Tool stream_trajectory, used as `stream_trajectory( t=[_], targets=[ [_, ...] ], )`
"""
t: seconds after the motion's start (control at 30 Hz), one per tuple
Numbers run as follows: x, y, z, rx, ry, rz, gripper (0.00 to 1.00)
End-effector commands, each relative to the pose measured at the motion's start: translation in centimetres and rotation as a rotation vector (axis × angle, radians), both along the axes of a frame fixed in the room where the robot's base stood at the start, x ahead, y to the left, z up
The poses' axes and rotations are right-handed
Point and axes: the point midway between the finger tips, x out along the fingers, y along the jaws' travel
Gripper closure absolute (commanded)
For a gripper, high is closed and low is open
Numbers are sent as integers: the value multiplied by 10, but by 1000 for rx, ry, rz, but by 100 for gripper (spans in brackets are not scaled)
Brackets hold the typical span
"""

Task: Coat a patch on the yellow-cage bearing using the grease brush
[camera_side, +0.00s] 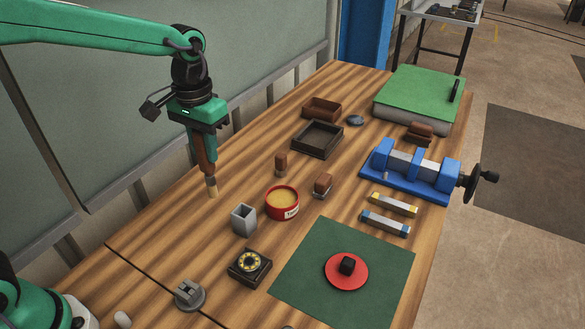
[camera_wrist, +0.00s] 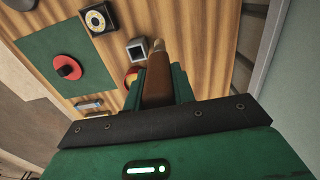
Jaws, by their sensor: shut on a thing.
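My gripper (camera_side: 203,148) is shut on the brown handle of the grease brush (camera_side: 211,180), which points down, nearly upright, with its pale bristle tip lowest. The brush also shows in the wrist view (camera_wrist: 156,88). The yellow-cage bearing (camera_side: 249,264), a yellow ring on a dark square block, sits at the front of the table, well away from the brush. It also shows in the wrist view (camera_wrist: 96,18). A red tin (camera_side: 283,208) with tan grease stands open to the right of the brush. I cannot tell the bristles' exact height or whether they carry grease.
A grey square cup (camera_side: 243,219) stands between tin and bearing. A grey round fixture (camera_side: 189,295) is at the front left. A green mat (camera_side: 300,290) bears a red disc (camera_side: 335,280) with a black knob. A blue vise (camera_side: 420,172) and brown trays (camera_side: 318,139) stand farther back.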

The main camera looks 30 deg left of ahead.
Motion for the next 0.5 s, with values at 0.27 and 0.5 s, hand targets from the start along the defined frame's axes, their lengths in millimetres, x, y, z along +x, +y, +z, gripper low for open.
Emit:
stream_trajectory(
  t=[0.27,0.5],
  targets=[
    [-15,-74,8,0,0,-7,98],
    [-32,-119,14,-1,-2,-4,98]
  ],
)
